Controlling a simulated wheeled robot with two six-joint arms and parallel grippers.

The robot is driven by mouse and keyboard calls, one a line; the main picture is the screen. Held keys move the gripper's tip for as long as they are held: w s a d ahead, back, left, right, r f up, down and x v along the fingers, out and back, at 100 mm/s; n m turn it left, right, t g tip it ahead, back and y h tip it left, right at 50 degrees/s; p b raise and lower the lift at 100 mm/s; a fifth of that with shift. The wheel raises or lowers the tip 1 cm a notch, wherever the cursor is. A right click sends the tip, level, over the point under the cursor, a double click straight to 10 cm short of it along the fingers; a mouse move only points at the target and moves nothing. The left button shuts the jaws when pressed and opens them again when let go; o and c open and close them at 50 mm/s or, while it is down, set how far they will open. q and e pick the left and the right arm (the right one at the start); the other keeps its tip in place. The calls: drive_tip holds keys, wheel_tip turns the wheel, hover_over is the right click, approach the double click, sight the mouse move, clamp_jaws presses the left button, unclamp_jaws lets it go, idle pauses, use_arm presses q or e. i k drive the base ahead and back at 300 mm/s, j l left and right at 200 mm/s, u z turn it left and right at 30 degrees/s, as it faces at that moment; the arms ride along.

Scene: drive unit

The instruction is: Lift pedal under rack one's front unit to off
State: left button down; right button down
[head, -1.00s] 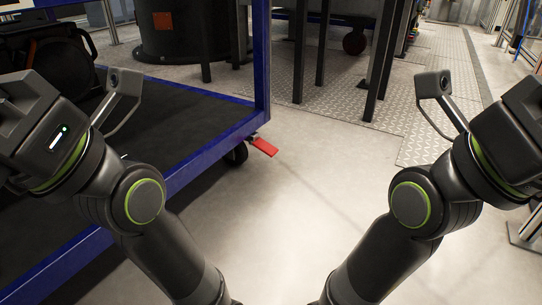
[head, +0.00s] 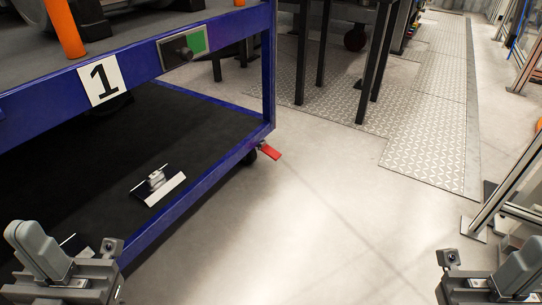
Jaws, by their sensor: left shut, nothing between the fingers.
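The red pedal (head: 270,152) sticks out to the right at the foot of the blue rack (head: 222,172), beside a dark caster wheel (head: 250,157) under its corner post. It looks tilted slightly down toward its free end. The rack's rail bears a white plate with the number 1 (head: 101,80). My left gripper (head: 38,248) is shut and empty at the lower left, in front of the rack's lower shelf and well away from the pedal. My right gripper (head: 518,270) is at the lower right, partly cut off by the frame, far from the pedal; its finger gap is unclear.
A panel with a black knob and a green patch (head: 184,46) is on the rack's upper rail. A small white device (head: 157,182) lies on the dark lower shelf. Dark table legs (head: 370,60) stand behind. The floor (head: 300,220) right of the rack is clear. Metal framing (head: 505,180) stands at the right.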

sight(269, 151)
drive_tip(key=i+l, duration=0.2)
drive_tip(key=i, duration=0.35)
drive_tip(key=i+l+z, duration=0.15)
drive_tip(key=i, duration=0.4)
drive_tip(key=i+l, duration=0.25)
drive_tip(key=i, duration=0.3)
drive_tip(key=i+l+z, duration=0.1)
drive_tip(key=i, duration=0.45)
